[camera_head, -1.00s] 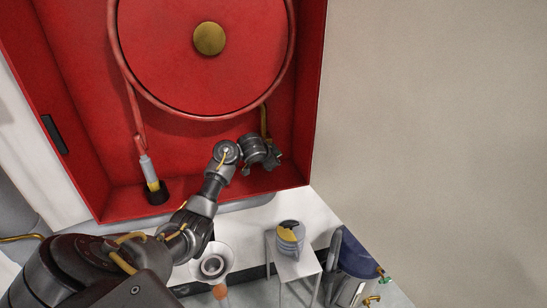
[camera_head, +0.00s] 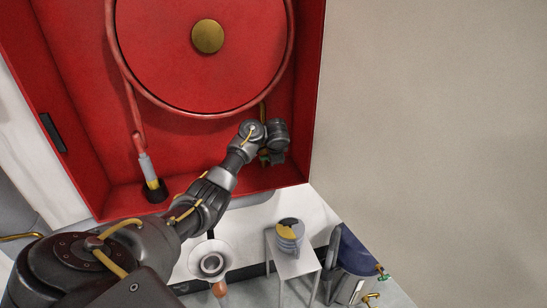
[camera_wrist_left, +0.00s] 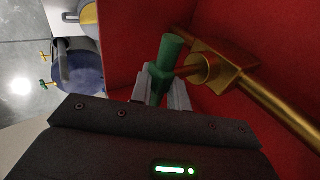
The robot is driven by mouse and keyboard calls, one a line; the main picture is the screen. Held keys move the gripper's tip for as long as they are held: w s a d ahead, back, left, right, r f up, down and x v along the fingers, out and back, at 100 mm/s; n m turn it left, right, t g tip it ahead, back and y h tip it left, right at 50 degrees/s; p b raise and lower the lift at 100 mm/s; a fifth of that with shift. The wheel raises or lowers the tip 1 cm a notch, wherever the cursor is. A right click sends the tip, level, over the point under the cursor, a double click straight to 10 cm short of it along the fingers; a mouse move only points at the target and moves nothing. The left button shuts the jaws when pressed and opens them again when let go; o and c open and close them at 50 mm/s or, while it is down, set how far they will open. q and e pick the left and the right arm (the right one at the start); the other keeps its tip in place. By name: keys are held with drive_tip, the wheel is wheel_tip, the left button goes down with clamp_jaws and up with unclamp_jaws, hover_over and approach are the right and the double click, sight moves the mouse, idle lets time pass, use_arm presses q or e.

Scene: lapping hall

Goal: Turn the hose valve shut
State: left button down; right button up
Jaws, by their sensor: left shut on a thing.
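The hose valve has a brass body (camera_wrist_left: 222,66) on a brass pipe (camera_wrist_left: 275,110), and a green handle (camera_wrist_left: 171,50) beside it in the left wrist view. My left gripper (camera_wrist_left: 163,88) is shut on the green handle, whose rounded end sticks out beyond the fingers. In the head view my left gripper (camera_head: 272,157) is at the lower right inside the red hose cabinet (camera_head: 85,120), and my wrist hides most of the valve. The red hose reel (camera_head: 160,60) with its brass hub is above it. My right gripper is not in view.
The hose nozzle (camera_head: 147,168) hangs at the cabinet's lower left. Below stand a small white table (camera_head: 297,266) with a grey and yellow item, a funnel-like thing (camera_head: 211,264) and a blue container (camera_head: 357,255). A bare wall is to the right.

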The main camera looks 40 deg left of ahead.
use_arm(q)
drive_tip(key=shift+s+f, duration=0.1)
drive_tip(key=shift+f, duration=0.2)
drive_tip(key=c, duration=1.4)
unclamp_jaws()
drive_tip(key=shift+r, duration=0.1)
